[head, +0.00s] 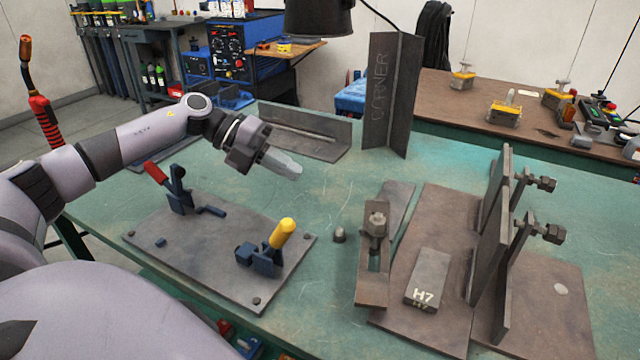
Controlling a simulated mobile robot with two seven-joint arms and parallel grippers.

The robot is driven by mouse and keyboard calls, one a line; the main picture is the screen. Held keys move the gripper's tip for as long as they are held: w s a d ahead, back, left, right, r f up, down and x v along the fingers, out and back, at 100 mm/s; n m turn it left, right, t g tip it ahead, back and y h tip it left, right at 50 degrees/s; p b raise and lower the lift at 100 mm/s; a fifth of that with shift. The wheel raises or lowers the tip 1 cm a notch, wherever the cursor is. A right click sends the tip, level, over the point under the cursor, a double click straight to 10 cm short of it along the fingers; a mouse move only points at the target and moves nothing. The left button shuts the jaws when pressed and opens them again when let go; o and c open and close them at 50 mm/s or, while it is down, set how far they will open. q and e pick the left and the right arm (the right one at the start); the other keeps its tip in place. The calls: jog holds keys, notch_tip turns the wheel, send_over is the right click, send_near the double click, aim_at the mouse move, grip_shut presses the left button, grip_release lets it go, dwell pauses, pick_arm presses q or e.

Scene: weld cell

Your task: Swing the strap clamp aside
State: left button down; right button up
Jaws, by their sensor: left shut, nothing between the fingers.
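The strap clamp (373,290) is a grey-brown slotted bar on the bench right of centre. A stud with a nut (377,222) stands up through its slot. The strap lies along the left edge of a brown steel plate (440,205); what its near end rests on is hard to tell. My left gripper (290,168) reaches in from the left, above the bench, up and to the left of the strap and clear of it. Its fingers are shut and empty. My right gripper is out of the picture.
A block marked H7 (428,278) lies right of the strap, before upright plates (490,250) with bolts. A small knob (339,235) stands left of the strap. A fixture plate (205,245) carries red- and yellow-handled toggle clamps. A CORNER angle (388,95) stands behind.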

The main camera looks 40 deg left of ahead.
pick_arm(q)
jog(key=x, duration=0.8)
jog(key=shift+w+d+f, duration=0.1)
jog(key=shift+w+d, duration=0.1)
jog(key=shift+d, duration=0.1)
jog(key=d, duration=0.1)
jog(key=w+d, duration=0.1)
jog(key=d, duration=0.1)
jog(key=shift+w+f, duration=0.15)
jog(key=shift+w, duration=0.2)
jog(key=shift+w+d, duration=0.2)
jog(key=shift+d, duration=0.2)
